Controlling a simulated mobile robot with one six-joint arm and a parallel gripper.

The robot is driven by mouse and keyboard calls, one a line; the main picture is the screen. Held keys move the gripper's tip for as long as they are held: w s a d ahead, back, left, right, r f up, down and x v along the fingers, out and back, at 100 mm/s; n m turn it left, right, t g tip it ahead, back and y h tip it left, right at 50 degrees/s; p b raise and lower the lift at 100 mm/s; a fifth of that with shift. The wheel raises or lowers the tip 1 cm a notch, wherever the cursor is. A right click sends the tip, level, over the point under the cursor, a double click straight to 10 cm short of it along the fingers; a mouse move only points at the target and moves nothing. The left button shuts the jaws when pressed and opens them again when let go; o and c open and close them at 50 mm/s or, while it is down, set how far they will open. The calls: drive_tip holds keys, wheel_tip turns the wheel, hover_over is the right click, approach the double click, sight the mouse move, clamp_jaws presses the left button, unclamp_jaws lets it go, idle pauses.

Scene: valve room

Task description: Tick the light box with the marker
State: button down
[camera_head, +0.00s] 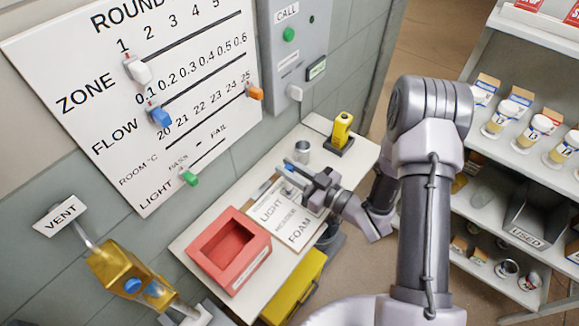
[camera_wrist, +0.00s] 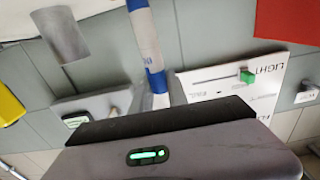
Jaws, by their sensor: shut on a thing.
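My gripper (camera_head: 300,178) is over the far part of the white card on the table, shut on a blue-and-white marker (camera_wrist: 147,45). In the wrist view the marker sticks out past the grey gripper body, with a blue band near its lower end. The white card (camera_head: 301,232) carries the printed words LIGHT, a smaller middle line and FOAM. The word LIGHT shows just below my gripper in the head view. My gripper covers part of the card's far end, and any tick box or mark there is too small to tell.
A red open box (camera_head: 262,240) stands left of the card. A grey cup (camera_head: 302,147) and a yellow device (camera_head: 342,128) in a black stand are behind my gripper. A wall board (camera_head: 75,60) with coloured sliders hangs at left. Stocked shelves (camera_head: 480,130) stand at right.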

wheel_tip(320, 180, up, 8)
drive_tip(key=p, duration=0.5)
drive_tip(key=shift+r, duration=0.1)
